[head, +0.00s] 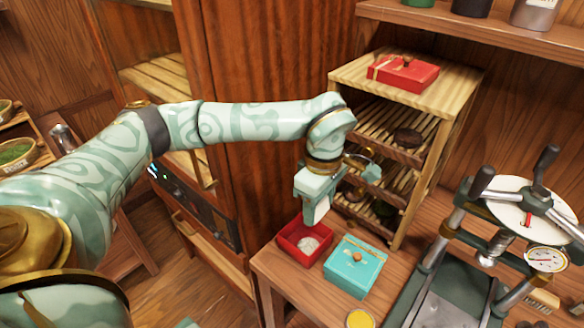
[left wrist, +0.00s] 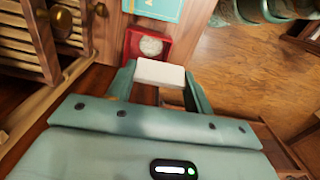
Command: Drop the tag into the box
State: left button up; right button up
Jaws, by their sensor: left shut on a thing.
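My left gripper (head: 313,214) is shut on a white tag (left wrist: 161,74), which shows as a pale block between the two green fingers in the left wrist view. In the head view the tag cannot be told apart from the gripper. An open red box (head: 294,256) stands on the wooden counter, just below the gripper. A pale round cake (head: 309,244) lies in it. The red box also shows in the left wrist view (left wrist: 131,45), beyond the tag, and the tag is apart from it. My right gripper is not in view.
A closed teal box (head: 349,279) stands right of the red box. A wooden rack (head: 447,110) with a red gift box (head: 404,74) on top rises behind. A press (head: 455,285) stands at the right. The counter ends left of the red box.

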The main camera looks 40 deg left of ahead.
pick_arm(q)
jog(key=w+a+f+n+p, duration=0.25)
jog(key=a+n+p, duration=0.45)
jog(key=n, duration=1)
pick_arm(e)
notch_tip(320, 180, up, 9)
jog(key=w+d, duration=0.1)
pick_arm(q)
jog(key=shift+n, duration=0.3)
jog(key=f+b, duration=0.3)
jog(key=d+f+b, duration=0.1)
jog(key=f+b, duration=0.1)
jog(key=shift+w+f, duration=0.2)
jog(key=shift+w, duration=0.1)
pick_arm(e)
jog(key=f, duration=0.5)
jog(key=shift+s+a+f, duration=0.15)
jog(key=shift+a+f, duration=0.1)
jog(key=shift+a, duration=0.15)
pick_arm(q)
jog(key=o, duration=1)
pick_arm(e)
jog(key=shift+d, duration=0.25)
pick_arm(q)
jog(key=shift+r, duration=0.1)
